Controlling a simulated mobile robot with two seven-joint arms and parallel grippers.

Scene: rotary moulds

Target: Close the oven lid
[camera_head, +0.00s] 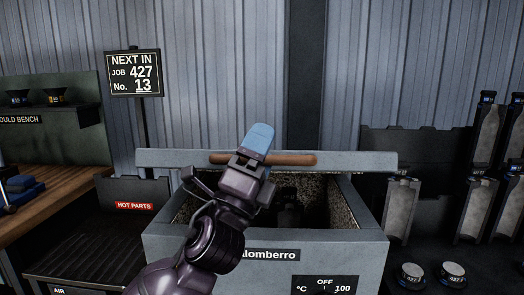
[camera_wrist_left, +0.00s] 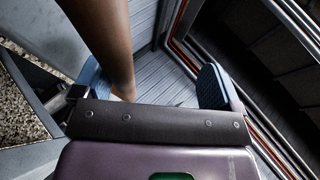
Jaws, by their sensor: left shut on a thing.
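The oven (camera_head: 265,255) is a grey box with a speckled inner lining, and its top is open. Its grey lid (camera_head: 360,161) stands raised over the rear of the opening and shows as a narrow band. A brown wooden handle (camera_head: 299,160) runs along the lid. My arm hides part of the oven's front and opening. My right gripper is out of view.
A dark object (camera_head: 288,208) is inside the oven. A dark rack with a HOT PARTS sign (camera_head: 134,206) stands at the left, beside a wooden bench (camera_head: 62,180). Several grey moulds (camera_head: 401,205) stand in a dark rack at the right. A job sign (camera_head: 134,73) rises behind.

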